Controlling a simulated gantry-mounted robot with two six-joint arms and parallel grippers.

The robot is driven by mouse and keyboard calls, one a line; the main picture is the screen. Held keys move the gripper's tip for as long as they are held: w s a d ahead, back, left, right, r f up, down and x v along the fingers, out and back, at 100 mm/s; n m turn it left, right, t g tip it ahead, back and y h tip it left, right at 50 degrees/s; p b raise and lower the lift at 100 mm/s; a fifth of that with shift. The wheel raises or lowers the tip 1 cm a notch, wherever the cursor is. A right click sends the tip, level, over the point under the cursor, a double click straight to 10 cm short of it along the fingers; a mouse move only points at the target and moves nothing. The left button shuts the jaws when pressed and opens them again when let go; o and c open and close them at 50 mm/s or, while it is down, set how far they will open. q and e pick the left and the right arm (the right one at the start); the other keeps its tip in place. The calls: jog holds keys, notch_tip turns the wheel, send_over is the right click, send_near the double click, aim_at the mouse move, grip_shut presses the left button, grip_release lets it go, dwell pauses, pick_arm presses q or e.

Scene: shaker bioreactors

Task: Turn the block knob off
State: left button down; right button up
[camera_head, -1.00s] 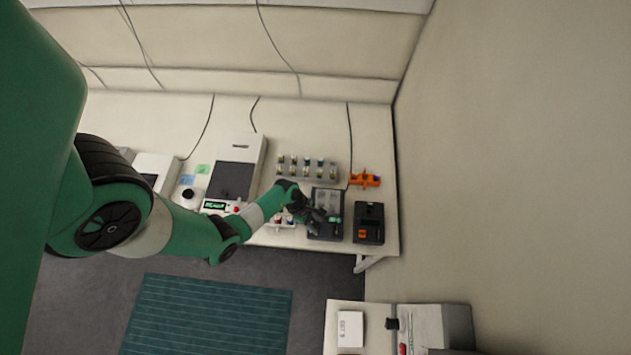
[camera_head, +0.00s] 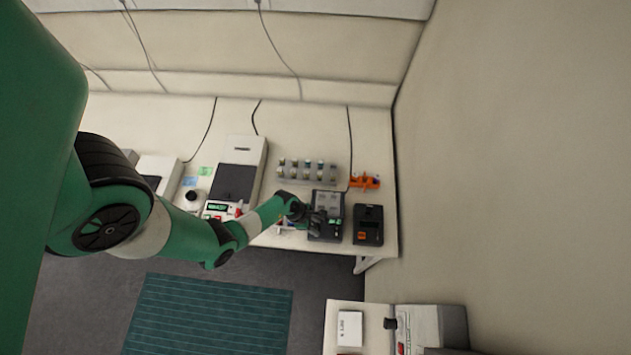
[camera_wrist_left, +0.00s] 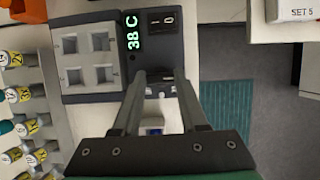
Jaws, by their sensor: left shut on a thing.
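The control panel (camera_wrist_left: 161,20) has I and 0 marks. My left gripper (camera_head: 317,219) is at the heater's front; in the left wrist view its fingers (camera_wrist_left: 160,76) close on the dark block knob below these marks. The fingers mostly hide the knob, so its pointer is unclear. My right gripper is not in view.
A rack of vials (camera_head: 307,170) and an orange holder (camera_head: 364,181) stand behind the heater. A black device (camera_head: 368,224) is close to its right. A white instrument (camera_head: 240,165) stands to the left. A white box labelled SET 5 (camera_wrist_left: 293,10) lies on a separate surface.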

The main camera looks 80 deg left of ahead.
pick_arm(q)
jog(key=shift+c, duration=2.2)
grip_release()
jog(key=shift+r, duration=0.1)
jog(key=v, duration=1.1)
jog(key=shift+r, duration=0.25)
jog(key=shift+s, duration=0.1)
